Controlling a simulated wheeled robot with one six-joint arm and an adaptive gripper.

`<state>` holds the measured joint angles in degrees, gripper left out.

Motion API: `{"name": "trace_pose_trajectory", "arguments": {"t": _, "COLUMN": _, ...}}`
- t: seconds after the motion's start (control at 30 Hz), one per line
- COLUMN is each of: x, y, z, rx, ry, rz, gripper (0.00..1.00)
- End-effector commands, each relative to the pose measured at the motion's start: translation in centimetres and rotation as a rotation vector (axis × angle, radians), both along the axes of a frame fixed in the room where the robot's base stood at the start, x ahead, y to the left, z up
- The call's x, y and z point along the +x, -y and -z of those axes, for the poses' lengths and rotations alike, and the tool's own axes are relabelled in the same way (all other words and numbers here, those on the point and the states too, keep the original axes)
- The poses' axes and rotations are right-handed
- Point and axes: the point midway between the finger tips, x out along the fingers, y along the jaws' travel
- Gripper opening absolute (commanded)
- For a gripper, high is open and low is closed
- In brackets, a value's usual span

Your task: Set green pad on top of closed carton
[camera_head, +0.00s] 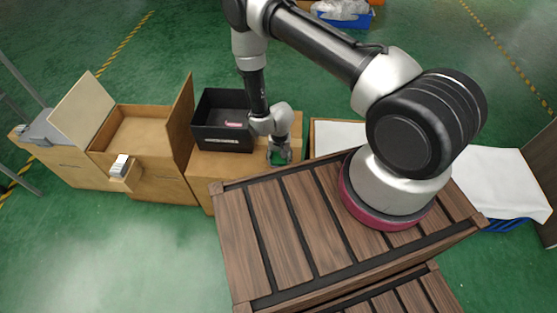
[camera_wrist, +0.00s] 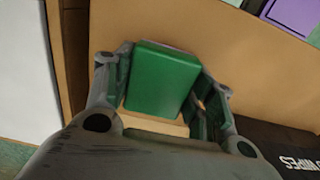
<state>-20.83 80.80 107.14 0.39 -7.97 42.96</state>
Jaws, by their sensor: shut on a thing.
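The green pad (camera_wrist: 165,75) is a flat green block between the two fingers of my gripper (camera_wrist: 163,90) in the wrist view. My gripper is shut on it, with a finger against each side. In the head view my gripper (camera_head: 280,155) points down at the right end of a tan surface (camera_head: 220,165), beside a black bin. Little of the pad shows there. Whether the pad touches the surface below, I cannot tell. A carton (camera_head: 145,178) with raised flaps stands open to the left. I cannot make out which box is the closed carton.
The black bin (camera_head: 222,138) holds a small pink item. A white block (camera_head: 120,165) sits at the open carton's front. A slatted wooden top (camera_head: 300,225) lies in front, and white-covered surfaces (camera_head: 500,180) are to the right. Green floor is free at the front left.

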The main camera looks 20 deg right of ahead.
Motion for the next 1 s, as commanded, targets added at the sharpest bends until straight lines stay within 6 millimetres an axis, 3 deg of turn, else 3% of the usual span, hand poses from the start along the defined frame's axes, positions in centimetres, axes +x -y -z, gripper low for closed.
{"name": "trace_pose_trajectory", "arguments": {"t": 0.1, "x": -0.07, "y": 0.02, "z": 1.55, "rx": -0.001, "ry": -0.001, "rz": 0.000, "gripper": 0.20}}
{"name": "trace_pose_trajectory", "arguments": {"t": 0.43, "x": 0.00, "y": 0.00, "z": 1.81, "rx": 0.000, "ry": 0.000, "rz": 0.000, "gripper": 0.20}}
{"name": "trace_pose_trajectory", "arguments": {"t": 0.47, "x": 0.03, "y": -0.01, "z": 1.84, "rx": 0.000, "ry": 0.000, "rz": 0.000, "gripper": 0.56}}
{"name": "trace_pose_trajectory", "arguments": {"t": 0.57, "x": 0.02, "y": -0.01, "z": 1.80, "rx": 0.000, "ry": 0.000, "rz": 0.000, "gripper": 0.75}}
{"name": "trace_pose_trajectory", "arguments": {"t": 1.0, "x": 0.04, "y": -0.02, "z": 0.98, "rx": 0.001, "ry": 0.001, "rz": 0.000, "gripper": 0.76}}
